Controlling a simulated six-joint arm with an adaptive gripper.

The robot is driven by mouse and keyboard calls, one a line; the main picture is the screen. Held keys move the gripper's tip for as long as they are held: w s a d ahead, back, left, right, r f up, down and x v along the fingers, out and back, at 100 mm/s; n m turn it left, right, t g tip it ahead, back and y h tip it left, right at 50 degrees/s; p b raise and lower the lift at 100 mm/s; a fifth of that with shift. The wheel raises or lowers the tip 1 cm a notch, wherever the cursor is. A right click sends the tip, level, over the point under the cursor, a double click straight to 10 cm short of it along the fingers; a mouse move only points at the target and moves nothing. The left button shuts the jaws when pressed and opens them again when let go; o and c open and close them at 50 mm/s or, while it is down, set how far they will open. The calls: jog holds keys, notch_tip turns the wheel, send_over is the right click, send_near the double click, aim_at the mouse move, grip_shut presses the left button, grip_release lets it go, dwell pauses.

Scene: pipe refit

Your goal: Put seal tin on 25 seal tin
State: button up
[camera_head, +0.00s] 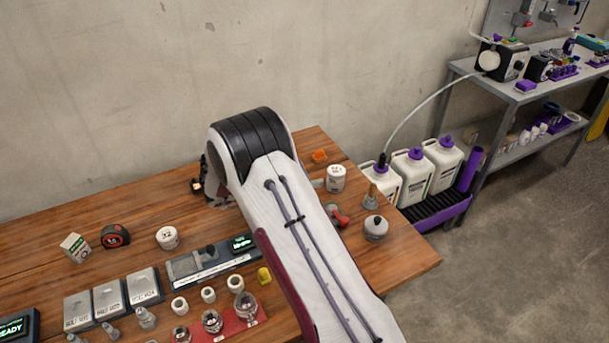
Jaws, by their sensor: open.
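One white round tin (167,238) with a dark printed mark stands on the wooden table, left of my arm. Another white tin (335,178) with small dark print stands right of my arm and looks taller. The print on both is too small to read surely, so I cannot tell which is the 25 seal tin. My gripper (208,190) is mostly hidden behind my arm's dark-banded joint, at the table's back part. Only some dark parts show, between the two tins and apart from both. It is open, and I see nothing held.
A box (75,247) and a tape measure (115,236) stand at left. Grey blocks (109,299), a caliper device (200,263) and a red mat (250,322) with fittings fill the front. A metal pot (375,228) and a red-handled valve (338,214) stand at right.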

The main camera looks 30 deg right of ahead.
jog(key=w+a+r+n+t+y, duration=0.2)
jog(key=w+a+r+t+y, duration=0.15)
jog(key=r, duration=0.45)
jog(key=w+a+r+n+t+y, duration=0.2)
jog(key=w+a+r+t, duration=0.25)
jog(key=r, duration=0.45)
jog(key=s+a+r+n+t+y, duration=0.2)
jog(key=s+a+r+n+y, duration=0.4)
jog(key=a+r, duration=0.4)
jog(key=s+a+r+n+g+y, duration=0.1)
jog(key=s+a+n+y, duration=0.15)
jog(key=s, duration=0.65)
jog(key=s+a+n+g+y, duration=0.1)
jog(key=s+a+n+g, duration=0.15)
jog(key=s, duration=0.65)
jog(key=s+d+f+g+h, duration=0.1)
jog(key=s+d+f, duration=0.1)
jog(key=s, duration=0.9)
jog(key=s+d+f+g, duration=0.2)
jog(key=s+f, duration=0.3)
jog(key=s, duration=0.6)
jog(key=shift+s+d+n+h, duration=0.15)
jog(key=shift+d+n+h, duration=0.25)
jog(key=shift+d, duration=0.2)
